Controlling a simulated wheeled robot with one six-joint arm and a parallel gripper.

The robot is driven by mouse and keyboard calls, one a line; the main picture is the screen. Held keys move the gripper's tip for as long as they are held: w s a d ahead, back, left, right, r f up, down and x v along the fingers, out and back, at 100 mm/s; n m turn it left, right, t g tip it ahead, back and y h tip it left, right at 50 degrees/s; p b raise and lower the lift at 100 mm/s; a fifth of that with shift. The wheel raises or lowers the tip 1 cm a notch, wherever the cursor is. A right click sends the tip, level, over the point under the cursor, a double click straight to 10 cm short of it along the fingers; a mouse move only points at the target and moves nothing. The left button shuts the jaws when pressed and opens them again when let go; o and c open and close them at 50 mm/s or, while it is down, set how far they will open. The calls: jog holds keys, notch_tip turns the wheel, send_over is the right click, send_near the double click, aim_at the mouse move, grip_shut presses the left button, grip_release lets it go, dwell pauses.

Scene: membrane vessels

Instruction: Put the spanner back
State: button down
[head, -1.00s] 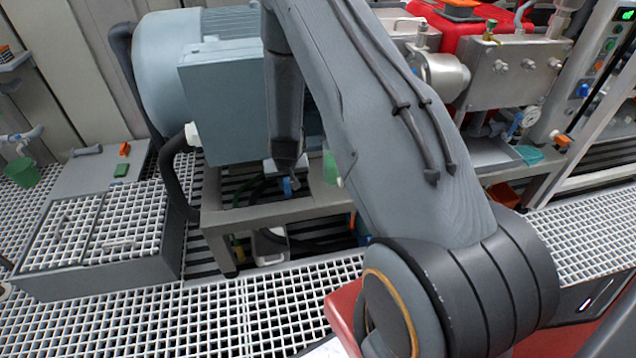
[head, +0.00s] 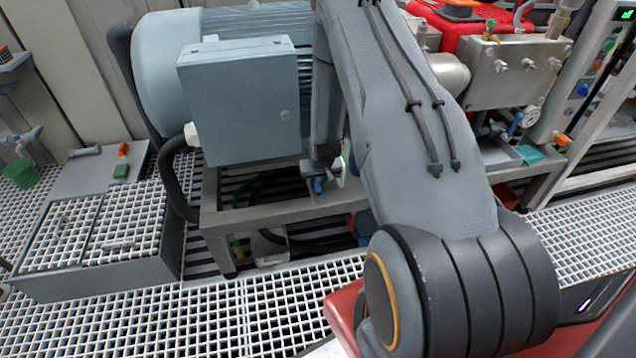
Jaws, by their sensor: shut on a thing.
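My gripper (head: 320,177) hangs at the lower end of my dark wrist link, in front of the metal stand and just right of the blue-grey motor's box. It is small and partly shaded in the head view. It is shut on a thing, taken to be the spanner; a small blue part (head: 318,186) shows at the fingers. The spanner's full shape and tilt cannot be made out.
The motor (head: 240,100) stands on a metal frame (head: 270,213). A box with grating lids (head: 100,230) and a green cup (head: 22,172) are at left. A steel manifold (head: 515,68) and a control panel (head: 590,75) are at right. White grating floor (head: 200,320) lies clear in front.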

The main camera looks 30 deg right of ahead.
jog(key=c, duration=1.9)
grip_release()
jog(key=p+v, duration=0.2)
jog(key=v, duration=1)
jog(key=s+a+r+n+g, duration=0.1)
jog(key=s+a+r, duration=0.3)
jog(key=a+r, duration=0.45)
jog(key=s+a+r+n+g, duration=0.1)
jog(key=s+a+r, duration=0.3)
jog(key=a+r, duration=0.45)
jog(key=s+a+r+n, duration=0.1)
jog(key=s+a+r, duration=0.2)
jog(key=s, duration=0.3)
jog(key=s+a+r+n+g+y, duration=0.1)
jog(key=s+a+r, duration=0.1)
jog(key=s+r, duration=0.3)
jog(key=s+a+r+n+g, duration=0.1)
jog(key=s+a+r, duration=0.2)
jog(key=s, duration=0.6)
jog(key=shift+a+r+y, duration=0.3)
jog(key=shift+r+y, duration=0.1)
jog(key=shift+r, duration=0.4)
